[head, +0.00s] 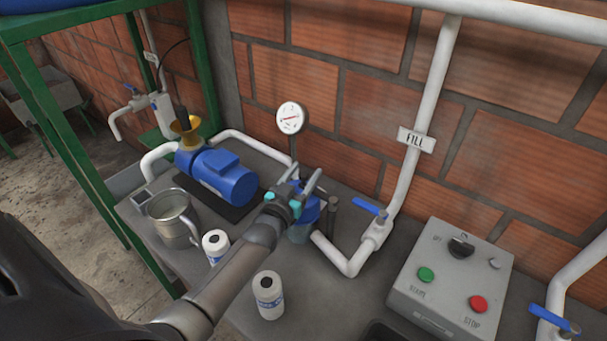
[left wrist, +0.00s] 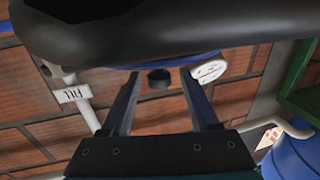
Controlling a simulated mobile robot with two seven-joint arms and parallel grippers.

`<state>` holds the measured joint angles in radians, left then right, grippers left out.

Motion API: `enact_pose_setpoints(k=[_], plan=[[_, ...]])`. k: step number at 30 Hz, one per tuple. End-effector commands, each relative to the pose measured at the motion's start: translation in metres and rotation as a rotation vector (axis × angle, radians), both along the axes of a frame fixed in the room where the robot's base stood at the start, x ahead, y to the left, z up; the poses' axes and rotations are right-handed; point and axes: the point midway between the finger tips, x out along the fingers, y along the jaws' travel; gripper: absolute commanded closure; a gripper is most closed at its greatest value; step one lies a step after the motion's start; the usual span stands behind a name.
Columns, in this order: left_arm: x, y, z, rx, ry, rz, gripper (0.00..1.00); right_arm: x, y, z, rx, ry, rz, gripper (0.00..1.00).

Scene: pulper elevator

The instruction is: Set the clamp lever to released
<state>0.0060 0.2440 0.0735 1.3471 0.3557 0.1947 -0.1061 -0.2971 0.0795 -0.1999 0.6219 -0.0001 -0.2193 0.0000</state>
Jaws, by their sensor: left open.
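My left gripper (head: 305,172) reaches in from the lower left, open, over a blue-topped canister (head: 308,212) on the counter. The gripper hides much of the canister. In the left wrist view the two fingers (left wrist: 160,74) are apart with nothing held. Beyond them are a blue rounded part (left wrist: 178,61) and a short black knob (left wrist: 159,78) between the fingertips. A dark upright post (head: 332,214) stands just right of the canister. I cannot tell which part is the clamp lever, or its position. My right gripper is not in view.
A gauge (head: 291,118) rises behind the gripper. A blue pump (head: 222,175), metal jug (head: 172,217) and white bottles (head: 269,295) stand left and in front. The FILL pipe's blue valve handle (head: 370,208) and a control box (head: 450,275) are to the right.

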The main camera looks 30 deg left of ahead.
Motion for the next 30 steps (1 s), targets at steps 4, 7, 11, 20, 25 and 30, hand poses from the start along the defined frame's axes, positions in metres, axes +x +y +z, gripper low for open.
enact_pose_setpoints(k=[4,7,11,20,25,30], plan=[[-0.0001,0.0001,-0.0001,0.0,0.0,0.0,0.38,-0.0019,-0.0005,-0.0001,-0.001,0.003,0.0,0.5],[-0.0002,0.0001,-0.0001,0.0,0.0,0.0,0.48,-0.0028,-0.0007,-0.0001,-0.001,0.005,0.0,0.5],[-0.0003,0.0001,-0.0002,0.0,0.0,0.0,0.63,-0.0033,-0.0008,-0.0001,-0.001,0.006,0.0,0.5],[-0.0005,0.0,-0.0002,0.0,0.0,0.0,0.97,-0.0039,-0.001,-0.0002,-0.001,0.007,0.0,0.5],[-0.0005,0.0,-0.0003,0.0,0.001,0.0,1.0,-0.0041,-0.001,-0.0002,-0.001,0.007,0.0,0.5],[-0.0005,0.0,-0.0003,0.0,0.001,0.0,1.0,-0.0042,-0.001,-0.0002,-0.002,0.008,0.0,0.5]])
